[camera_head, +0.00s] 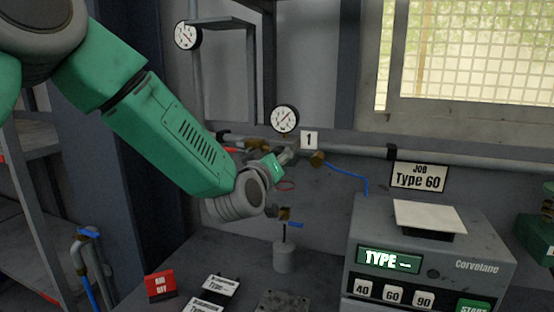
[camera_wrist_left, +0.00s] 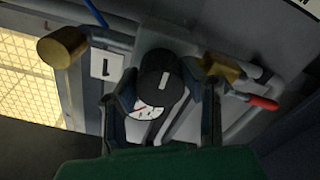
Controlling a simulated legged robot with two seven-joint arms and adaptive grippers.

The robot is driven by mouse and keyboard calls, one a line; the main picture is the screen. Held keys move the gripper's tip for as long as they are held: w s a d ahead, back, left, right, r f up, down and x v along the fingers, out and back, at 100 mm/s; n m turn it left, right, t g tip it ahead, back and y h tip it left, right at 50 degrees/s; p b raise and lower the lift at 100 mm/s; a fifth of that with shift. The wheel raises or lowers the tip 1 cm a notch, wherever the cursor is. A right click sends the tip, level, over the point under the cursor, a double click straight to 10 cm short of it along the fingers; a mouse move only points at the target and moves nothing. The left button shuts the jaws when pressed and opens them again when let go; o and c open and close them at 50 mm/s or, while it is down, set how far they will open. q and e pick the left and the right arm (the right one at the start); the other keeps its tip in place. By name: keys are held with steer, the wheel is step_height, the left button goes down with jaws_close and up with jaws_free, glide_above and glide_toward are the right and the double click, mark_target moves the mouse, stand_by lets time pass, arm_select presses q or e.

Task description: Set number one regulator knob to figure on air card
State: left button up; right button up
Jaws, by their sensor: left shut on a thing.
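The number one regulator knob (camera_wrist_left: 157,78) is a round black knob with a white mark in the left wrist view. The fingers of my left gripper (camera_wrist_left: 162,105) stand on both sides of it, shut on it. In the head view my left gripper (camera_head: 284,160) is at the pipe below the white number 1 plate (camera_head: 309,140) and hides the knob. The plate also shows in the left wrist view (camera_wrist_left: 106,66). A round pressure gauge (camera_head: 284,119) sits just above; its figures are too small to read. I cannot tell which card is the air card. My right gripper is out of view.
A grey machine (camera_head: 432,252) with a TYPE display and buttons stands right. A sign reading JOB Type 60 (camera_head: 419,177) hangs behind it. A red AIR OFF card (camera_head: 160,285) and small cards (camera_head: 221,285) lie front left. A blue-handled valve (camera_head: 286,215) stands below my gripper.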

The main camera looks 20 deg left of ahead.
arm_select(q)
steer(key=shift+f+m, duration=0.1)
steer(key=shift+m, duration=0.3)
steer(key=o, duration=1.1)
steer(key=shift+o, duration=0.2)
steer(key=shift+w+f, duration=0.15)
steer(key=shift+w, duration=0.15)
steer(key=shift+s, duration=0.45)
steer(key=s, duration=1.1)
steer(key=shift+a, duration=0.15)
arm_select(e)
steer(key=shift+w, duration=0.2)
arm_select(q)
steer(key=shift+f, duration=0.1)
